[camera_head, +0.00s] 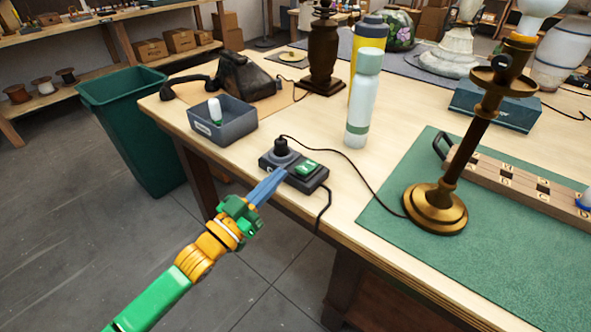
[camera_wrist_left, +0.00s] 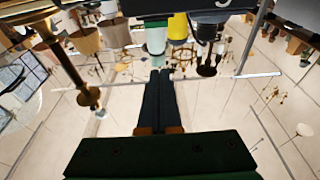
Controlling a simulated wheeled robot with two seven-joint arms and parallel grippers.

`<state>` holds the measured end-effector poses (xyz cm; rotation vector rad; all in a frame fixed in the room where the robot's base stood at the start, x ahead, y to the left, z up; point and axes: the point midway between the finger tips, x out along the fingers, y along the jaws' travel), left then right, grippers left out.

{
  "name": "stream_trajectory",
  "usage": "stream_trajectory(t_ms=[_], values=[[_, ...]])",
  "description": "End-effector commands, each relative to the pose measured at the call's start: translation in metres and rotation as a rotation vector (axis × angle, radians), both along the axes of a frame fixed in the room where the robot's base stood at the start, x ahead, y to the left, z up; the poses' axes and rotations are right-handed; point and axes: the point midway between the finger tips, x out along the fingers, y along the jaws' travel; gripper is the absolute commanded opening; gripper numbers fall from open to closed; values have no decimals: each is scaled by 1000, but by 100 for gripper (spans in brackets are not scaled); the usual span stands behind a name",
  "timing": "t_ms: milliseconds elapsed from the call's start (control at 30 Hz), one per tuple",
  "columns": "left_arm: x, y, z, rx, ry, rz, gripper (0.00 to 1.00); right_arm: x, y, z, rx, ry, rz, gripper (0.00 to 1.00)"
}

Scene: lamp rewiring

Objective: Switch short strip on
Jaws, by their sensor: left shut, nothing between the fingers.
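The short strip (camera_head: 267,163) is a small dark block near the table's front left edge. A dark round plug (camera_head: 282,150) stands in its left part, and a green rocker switch (camera_head: 307,168) with pale marks sits at its right. I cannot tell which way the rocker is tilted. My left gripper (camera_head: 281,174) is shut and empty, its blue fingertips at the strip's front side, just left of the switch. Whether they touch is unclear. In the left wrist view the shut fingers (camera_wrist_left: 160,75) point toward a dark block at the top edge. My right gripper is not in view.
A pale bottle (camera_head: 363,105) and a yellow bottle (camera_head: 369,40) stand behind the strip. A grey bin (camera_head: 237,128) is to its left. A brass lamp (camera_head: 437,205) stands on a green mat (camera_head: 490,258) to the right. A cord hangs over the front edge.

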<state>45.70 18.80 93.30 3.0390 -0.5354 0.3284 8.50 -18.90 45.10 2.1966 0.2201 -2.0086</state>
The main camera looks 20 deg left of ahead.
Motion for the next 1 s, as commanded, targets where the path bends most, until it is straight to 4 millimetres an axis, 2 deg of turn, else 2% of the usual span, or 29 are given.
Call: stream_trajectory(t_ms=[333,400,600,1000], values=[[70,-25,19,0,-3,1,0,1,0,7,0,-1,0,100],[68,-25,1,1,5,1,0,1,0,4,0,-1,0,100],[65,-23,-21,1,2,1,0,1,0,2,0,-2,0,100],[64,-23,-26,1,1,0,0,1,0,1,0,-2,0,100]])
